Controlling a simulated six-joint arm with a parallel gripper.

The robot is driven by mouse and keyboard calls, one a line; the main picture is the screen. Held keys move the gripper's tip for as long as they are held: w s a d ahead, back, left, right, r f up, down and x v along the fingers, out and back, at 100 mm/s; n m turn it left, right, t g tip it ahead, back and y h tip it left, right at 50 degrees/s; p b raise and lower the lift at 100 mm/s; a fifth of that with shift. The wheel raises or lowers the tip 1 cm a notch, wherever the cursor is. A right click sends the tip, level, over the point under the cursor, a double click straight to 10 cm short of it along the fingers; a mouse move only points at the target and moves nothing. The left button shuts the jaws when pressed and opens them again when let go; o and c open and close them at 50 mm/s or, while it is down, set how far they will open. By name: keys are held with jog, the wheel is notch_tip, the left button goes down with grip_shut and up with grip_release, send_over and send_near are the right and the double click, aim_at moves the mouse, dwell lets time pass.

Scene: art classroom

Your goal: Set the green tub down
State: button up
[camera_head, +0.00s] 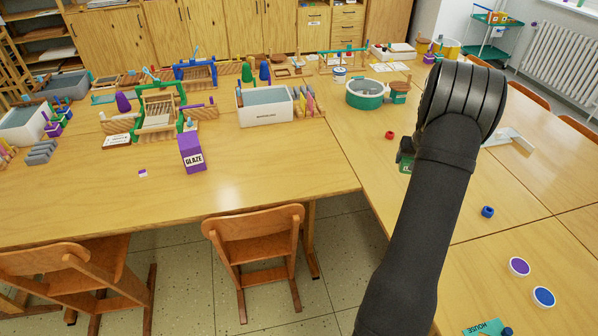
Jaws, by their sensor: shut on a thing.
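My gripper (405,152) is a small dark shape just left of my forearm, above the right-hand table. It is shut on a green tub (405,168), of which only a small green part with a light mark shows below the jaws. My arm hides the rest of it. I cannot tell whether the tub touches the table or hangs just above it.
A red pot (389,135) stands left of the gripper and a blue pot (487,212) right of my arm. A green-rimmed basin (365,94) stands behind. A purple glaze box (191,153) is on the left table (90,200). Bare tabletop lies around the gripper.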

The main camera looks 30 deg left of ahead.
jog(key=s+a+n+y, duration=0.1)
jog(key=s+a+n, duration=0.3)
jog(key=a, duration=1.5)
jog(key=n+g, duration=0.1)
send_over(279, 169)
jog(key=d, duration=0.2)
jog(key=shift+y, duration=0.4)
jog(key=f, duration=0.4)
jog(key=s+f, duration=0.1)
jog(key=f, duration=0.1)
jog(key=shift+a+f, duration=0.25)
jog(key=shift+f, duration=0.05)
jog(key=shift+a+f, duration=0.15)
jog(key=shift+a, duration=0.1)
jog(key=shift+f, duration=2)
jog(key=shift+f, duration=0.1)
jog(key=o, duration=1)
